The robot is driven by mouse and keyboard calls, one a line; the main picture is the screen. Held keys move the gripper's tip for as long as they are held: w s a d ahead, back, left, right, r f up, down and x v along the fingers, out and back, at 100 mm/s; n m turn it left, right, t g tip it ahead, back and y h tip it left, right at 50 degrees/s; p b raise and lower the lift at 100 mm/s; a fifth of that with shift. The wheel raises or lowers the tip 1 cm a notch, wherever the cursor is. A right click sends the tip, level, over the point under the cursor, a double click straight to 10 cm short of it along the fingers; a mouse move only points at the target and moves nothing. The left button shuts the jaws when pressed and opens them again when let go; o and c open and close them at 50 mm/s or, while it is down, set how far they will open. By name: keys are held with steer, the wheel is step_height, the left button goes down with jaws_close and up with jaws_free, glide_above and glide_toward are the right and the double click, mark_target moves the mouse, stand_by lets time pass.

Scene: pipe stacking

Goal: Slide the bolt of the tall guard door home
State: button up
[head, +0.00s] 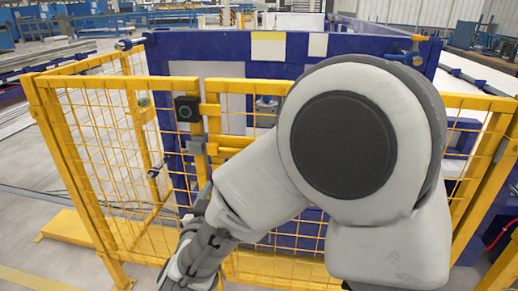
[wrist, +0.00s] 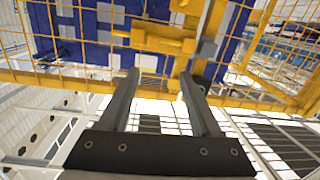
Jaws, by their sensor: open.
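The tall guard door (head: 245,180) is a yellow frame with wire mesh, partly hidden behind my arm in the head view. A yellow bolt (head: 230,141) lies level across it near the post, beside a grey block (head: 197,147). In the wrist view the yellow bolt (wrist: 162,40) and grey block (wrist: 207,48) show beyond my fingertips. My gripper (wrist: 159,80) is open and empty, its two dark fingers apart from the bolt. In the head view my wrist is low in front of the door; the fingertips are hard to make out there.
A black box with a round button (head: 187,109) is on the post above the grey block. Yellow mesh fence panels (head: 95,140) stand at the left. A blue machine panel (head: 215,55) stands behind the fence. Open floor (head: 40,215) shows at the left.

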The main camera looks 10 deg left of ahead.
steer(key=w+d+f+h, duration=0.1)
steer(key=w+f, duration=0.1)
steer(key=w, duration=1.3)
steer(key=shift+w+d+t+h, duration=0.2)
steer(key=shift+t+h, duration=0.1)
jaws_close()
stand_by(1.0)
